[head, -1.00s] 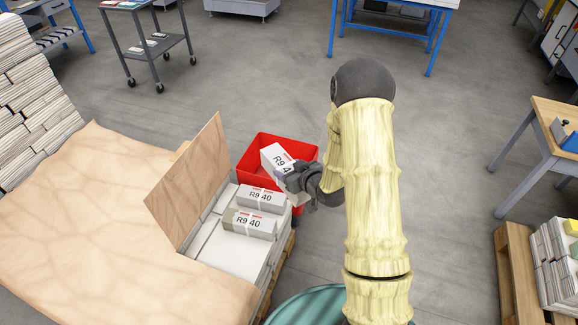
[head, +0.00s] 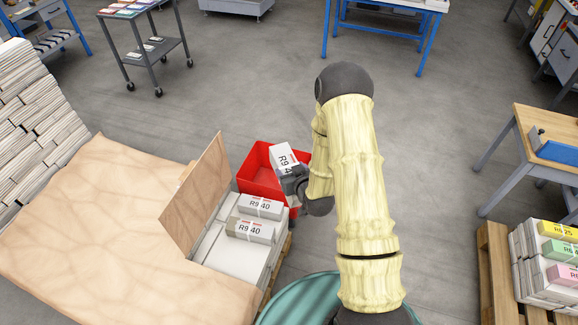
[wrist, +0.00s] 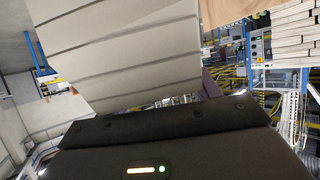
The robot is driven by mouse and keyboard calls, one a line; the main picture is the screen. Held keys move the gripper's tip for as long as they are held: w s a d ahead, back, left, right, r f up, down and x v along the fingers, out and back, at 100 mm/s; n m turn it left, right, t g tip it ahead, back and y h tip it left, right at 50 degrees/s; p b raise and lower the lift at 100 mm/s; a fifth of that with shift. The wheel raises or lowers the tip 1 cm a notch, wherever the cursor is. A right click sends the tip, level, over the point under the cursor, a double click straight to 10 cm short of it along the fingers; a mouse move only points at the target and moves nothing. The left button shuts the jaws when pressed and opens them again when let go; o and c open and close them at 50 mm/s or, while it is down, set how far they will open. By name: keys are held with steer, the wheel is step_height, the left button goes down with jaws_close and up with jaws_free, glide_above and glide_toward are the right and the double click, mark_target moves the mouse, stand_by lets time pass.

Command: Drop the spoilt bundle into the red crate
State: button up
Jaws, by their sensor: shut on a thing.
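A white bundle (head: 283,156) labelled R9 4… is in my gripper (head: 293,177); the end of its label is hidden by the jaws. My gripper is shut on the bundle, which is tilted in front of the red crate's far rim in the picture. The red crate (head: 250,181) stands on the floor behind the stacked bundles, its right part hidden by the bundle and my arm. I cannot tell how high the bundle is above the crate. In the wrist view, the pale ridged side of the held bundle (wrist: 120,55) fills the upper middle.
Two R9 40 bundles (head: 260,207) (head: 250,230) lie on a white stack beside an upright brown board (head: 197,195). A brown-covered surface (head: 95,225) spreads left. A pallet of labelled bundles (head: 548,265) and a table (head: 545,125) stand right. The floor beyond the crate is clear.

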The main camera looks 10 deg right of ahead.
steer(key=shift+m+h, duration=0.6)
steer(key=shift+h, duration=0.1)
steer(key=r+p, duration=0.2)
steer(key=s+r+p, duration=0.1)
steer(key=r+p, duration=0.1)
steer(key=p, duration=0.1)
steer(key=d+r+p, duration=0.1)
steer(key=r+p, duration=0.1)
steer(key=shift+s+d+r+p, duration=0.1)
steer(key=shift+s+r+p, duration=0.2)
steer(key=shift+s+r, duration=0.05)
steer(key=shift+s+d+r+m+h+p, duration=0.2)
steer(key=shift+r+p, duration=0.2)
steer(key=shift+p, duration=0.15)
steer(key=shift+s+d+r+m+h+p, duration=0.15)
steer(key=shift+r+p, duration=0.2)
steer(key=shift+p, duration=0.2)
